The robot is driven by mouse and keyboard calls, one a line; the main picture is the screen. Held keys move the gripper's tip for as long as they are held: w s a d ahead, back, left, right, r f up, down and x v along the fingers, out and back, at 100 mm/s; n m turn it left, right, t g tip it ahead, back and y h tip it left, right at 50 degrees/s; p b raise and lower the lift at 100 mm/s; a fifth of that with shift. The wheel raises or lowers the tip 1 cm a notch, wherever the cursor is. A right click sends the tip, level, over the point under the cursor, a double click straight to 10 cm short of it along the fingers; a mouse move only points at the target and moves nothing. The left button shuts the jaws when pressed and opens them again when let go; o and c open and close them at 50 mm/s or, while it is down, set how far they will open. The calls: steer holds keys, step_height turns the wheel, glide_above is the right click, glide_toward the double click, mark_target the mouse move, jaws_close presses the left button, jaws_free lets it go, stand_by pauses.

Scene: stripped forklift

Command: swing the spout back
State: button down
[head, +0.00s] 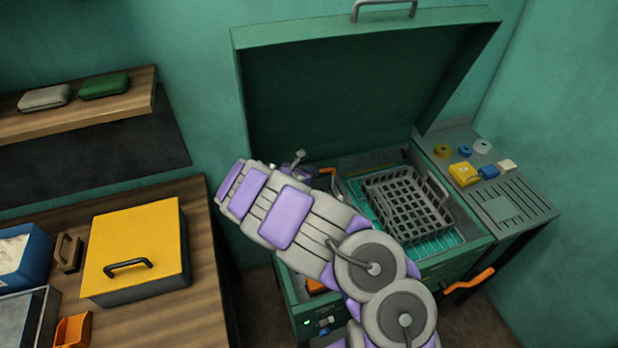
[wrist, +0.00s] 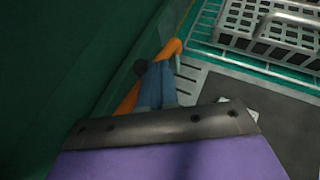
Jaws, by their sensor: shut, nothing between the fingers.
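The orange spout (wrist: 174,48) shows in the wrist view as a bent pipe, running from lower left behind my fingers to a hooked end at upper right. My gripper (wrist: 156,68) is shut and empty, its blue-grey fingers overlapping the spout in the picture. I cannot tell whether they touch it. In the head view the spout's bent end (head: 329,172) shows at the back left of the green wash station (head: 468,252), just right of my arm. My arm hides the spout's base and my fingers there.
A grey basket (head: 405,207) sits on the teal rack in the station. The green lid (head: 365,20) stands open behind. A side shelf (head: 520,212) holds small coloured parts. A wooden bench with a yellow box (head: 135,240) stands at left. An orange lever (head: 470,281) sticks out in front.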

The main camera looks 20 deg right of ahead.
steer(key=shift+w+d, duration=0.3)
steer(key=shift+w, duration=0.5)
steer(key=s+a+r+p, duration=0.1)
steer(key=s+a+r, duration=0.1)
steer(key=s, duration=0.4)
steer(key=s+a+r+p, duration=0.1)
steer(key=s+a+r, duration=0.1)
steer(key=s, duration=0.4)
